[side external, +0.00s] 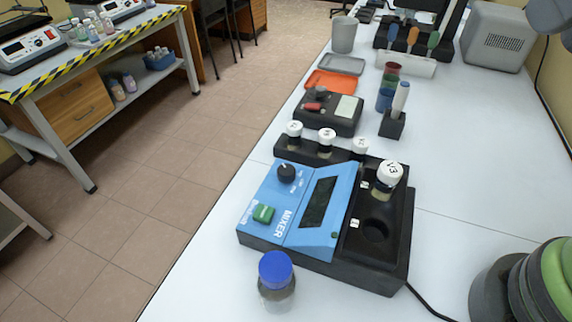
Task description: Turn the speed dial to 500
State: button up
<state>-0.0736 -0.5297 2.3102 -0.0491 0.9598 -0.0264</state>
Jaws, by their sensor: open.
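The mixer (278,225) is a blue-panelled box on a black base in the middle of the side external view. Its speed dial is a round black knob (286,172) at the upper left of the blue panel, with small light markings around it too small to read. A green button (263,213) sits below the dial, and a dark display (319,201) lies to the right, with no readable number. A white-capped vial (388,177) marked V3 stands in the mixer's black right part, beside an empty round well (376,230).
A blue-capped bottle (276,277) stands just in front of the mixer. A black rack with white-capped vials (326,137) stands right behind it. Further back are a black device (327,112), an orange tray (331,83) and a dark holder (392,124).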

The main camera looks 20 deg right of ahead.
jog(key=w+a+n+g, duration=0.25)
jog(key=w+a, duration=0.25)
jog(key=w, duration=0.4)
jog(key=n+g+h, duration=0.2)
jog(key=n+g, duration=0.2)
jog(key=n, duration=0.1)
send_over(286, 169)
notch_tip(286, 169, down, 18)
jog(key=r, duration=0.1)
notch_tip(286, 169, down, 10)
jog(key=shift+f, duration=0.15)
jog(key=c, duration=0.9)
